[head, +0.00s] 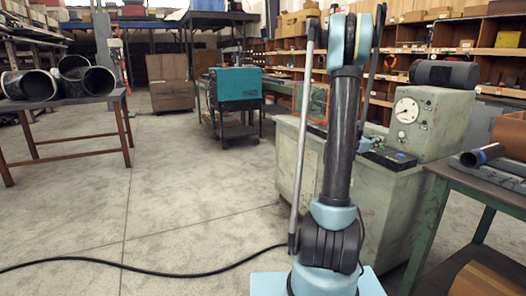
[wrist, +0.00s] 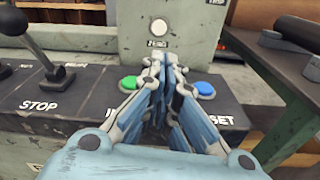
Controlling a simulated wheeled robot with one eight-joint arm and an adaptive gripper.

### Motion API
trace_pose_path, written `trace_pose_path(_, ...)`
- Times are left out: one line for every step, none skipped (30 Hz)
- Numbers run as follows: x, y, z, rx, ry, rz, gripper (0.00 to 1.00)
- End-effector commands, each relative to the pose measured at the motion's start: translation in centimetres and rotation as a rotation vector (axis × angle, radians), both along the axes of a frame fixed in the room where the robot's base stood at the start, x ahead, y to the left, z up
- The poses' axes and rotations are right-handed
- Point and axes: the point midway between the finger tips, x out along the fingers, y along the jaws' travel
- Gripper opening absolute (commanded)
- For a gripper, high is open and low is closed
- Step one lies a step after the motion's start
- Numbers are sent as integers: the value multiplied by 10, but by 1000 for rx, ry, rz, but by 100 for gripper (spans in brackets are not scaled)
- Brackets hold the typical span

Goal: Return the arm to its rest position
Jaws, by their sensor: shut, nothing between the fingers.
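My gripper (wrist: 163,72) shows in the wrist view, with its fingers closed together and nothing between them. It points at a dark control panel (wrist: 95,108), between a green button (wrist: 128,83) and a blue button (wrist: 204,89). I cannot tell whether the fingertips touch the panel or the machine.
A green-grey machine (head: 425,125) with a round gauge stands close behind my arm. A lever (wrist: 45,60) rises from its panel. A workbench (head: 490,185) with a pipe is at right. A table (head: 70,104) with pipes stands at left. A black cable (head: 140,270) crosses the otherwise open floor.

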Motion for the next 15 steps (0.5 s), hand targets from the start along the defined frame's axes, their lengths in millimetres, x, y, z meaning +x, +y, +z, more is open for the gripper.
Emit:
trace_pose_path(-7,8,4,41,-37,-4,0)
trace_pose_path(-11,12,5,72,-65,-9,0)
trace_pose_path(-16,18,6,112,-100,-15,0)
trace_pose_path(-20,22,7,142,-126,-21,0)
trace_pose_path(-25,26,7,172,-152,-28,0)
trace_pose_path(-31,32,8,211,-186,-37,0)
trace_pose_path(-35,37,8,241,-211,-43,0)
trace_pose_path(-39,42,8,272,-237,-50,0)
trace_pose_path(-45,48,8,311,-270,-61,0)
trace_pose_path(-50,53,8,341,-293,-70,0)
trace_pose_path(-55,58,8,370,-317,-79,0)
trace_pose_path(-61,64,7,410,-349,-91,0)
trace_pose_path(-66,70,6,440,-371,-102,0)
trace_pose_path(-71,75,5,470,-394,-111,0)
trace_pose_path(-77,82,4,509,-424,-125,0)
